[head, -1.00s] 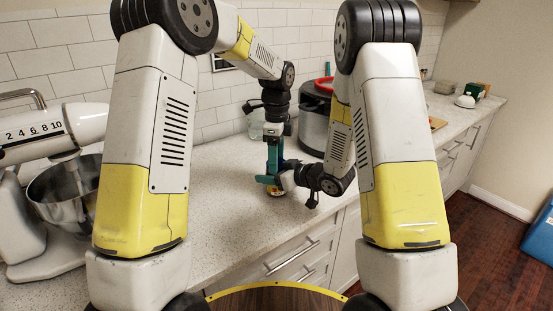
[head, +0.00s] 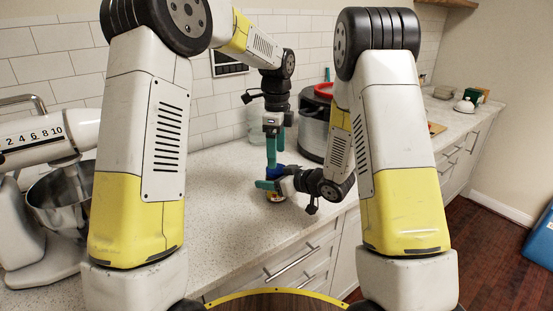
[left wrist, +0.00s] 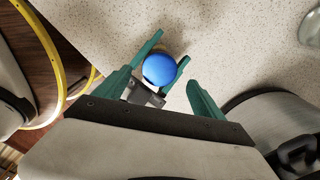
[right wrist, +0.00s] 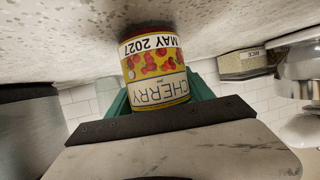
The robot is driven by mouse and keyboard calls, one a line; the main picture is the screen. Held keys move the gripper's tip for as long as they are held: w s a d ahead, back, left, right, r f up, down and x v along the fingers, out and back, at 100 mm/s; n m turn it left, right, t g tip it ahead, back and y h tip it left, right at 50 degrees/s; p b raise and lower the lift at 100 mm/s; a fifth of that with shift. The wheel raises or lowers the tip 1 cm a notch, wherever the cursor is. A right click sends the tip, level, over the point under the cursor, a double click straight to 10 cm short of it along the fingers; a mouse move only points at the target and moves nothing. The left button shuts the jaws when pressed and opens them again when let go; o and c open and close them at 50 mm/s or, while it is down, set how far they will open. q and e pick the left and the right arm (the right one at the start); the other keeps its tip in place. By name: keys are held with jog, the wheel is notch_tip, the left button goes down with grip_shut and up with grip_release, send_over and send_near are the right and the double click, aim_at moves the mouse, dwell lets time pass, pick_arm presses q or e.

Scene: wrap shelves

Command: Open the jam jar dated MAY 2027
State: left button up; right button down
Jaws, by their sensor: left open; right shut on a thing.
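The jam jar stands upright on the counter near the front edge; its yellow label in the right wrist view (right wrist: 155,75) reads CHERRY and MAY 2027, upside down in that picture. Its blue lid (left wrist: 159,69) shows from above in the left wrist view and also in the head view (head: 275,171). My right gripper (head: 270,186) is shut around the jar from the side, below the lid. My left gripper (head: 276,158) points down above the lid, with its fingers apart and nothing between them. The lid appears seated on the jar.
A steel cooker (head: 313,135) and a clear glass container (head: 254,124) stand behind the jar. A stand mixer (head: 50,145) with a bowl is at left. A box marked RICE (right wrist: 243,63) shows in the right wrist view.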

pick_arm(q)
notch_tip(320, 180, up, 3)
jog(key=m, duration=0.3)
notch_tip(320, 180, down, 8)
jog(key=shift+r, duration=0.25)
jog(key=shift+c, duration=0.5)
jog(key=c, duration=1.4)
jog(key=n, duration=0.3)
jog(key=o, duration=1.5)
